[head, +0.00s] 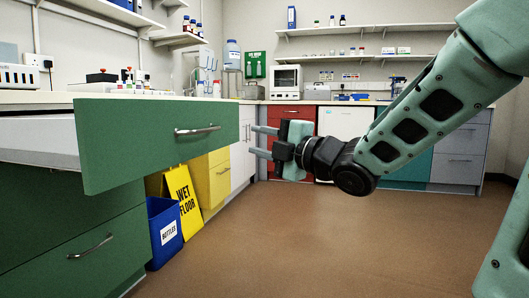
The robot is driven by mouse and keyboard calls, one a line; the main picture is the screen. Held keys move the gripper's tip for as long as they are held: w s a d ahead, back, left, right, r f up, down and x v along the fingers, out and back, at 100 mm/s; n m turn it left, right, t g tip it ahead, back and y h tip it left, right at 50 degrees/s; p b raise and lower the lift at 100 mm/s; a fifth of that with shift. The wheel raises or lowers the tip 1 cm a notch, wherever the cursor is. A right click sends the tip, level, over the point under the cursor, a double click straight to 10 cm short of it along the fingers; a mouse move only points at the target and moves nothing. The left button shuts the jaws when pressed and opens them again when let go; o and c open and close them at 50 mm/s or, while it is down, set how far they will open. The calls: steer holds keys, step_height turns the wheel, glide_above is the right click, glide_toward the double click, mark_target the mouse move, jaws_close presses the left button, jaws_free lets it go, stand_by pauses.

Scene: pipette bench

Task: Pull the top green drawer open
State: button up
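The top green drawer (135,150) is at the left in the head view and stands well out from its cabinet, with its pale side wall (38,140) showing behind the front. Its silver bar handle (197,130) is on the right part of the front. My gripper (258,142) is to the right of the drawer front, apart from the handle, with its fingers pointing left. The two fingers are spread with a gap between them and nothing in it.
A lower green drawer (80,258) with its own handle is shut below. A blue bottles bin (163,235) and a yellow wet floor sign (186,203) stand on the floor beside the cabinets. The brown floor (290,240) in the middle is clear.

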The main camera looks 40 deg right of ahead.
steer(key=shift+s+f+b, duration=0.15)
steer(key=shift+s+b, duration=0.15)
steer(key=shift+s, duration=0.05)
stand_by(0.6)
steer(key=s+a+f+m+g+h+p, duration=0.1)
steer(key=s+a+f+m+g+p, duration=0.1)
steer(key=a+f+m+g+p, duration=0.45)
steer(key=s+a+f+m+g+h+p, duration=0.1)
steer(key=s+a+f+m+g+p, duration=0.2)
steer(key=a, duration=0.6)
steer(key=s+a+f+m+g+h+p, duration=0.1)
steer(key=s+a+g+p, duration=0.3)
steer(key=s, duration=0.5)
steer(key=s+a+f+m+g+h+p, duration=0.1)
steer(key=s+a+f+m+g+p, duration=0.15)
steer(key=s+g, duration=0.5)
step_height(320, 180, up, 38)
steer(key=t+p, duration=0.2)
steer(key=p, duration=3.4)
steer(key=shift+s+n, duration=0.2)
steer(key=shift+n, duration=0.1)
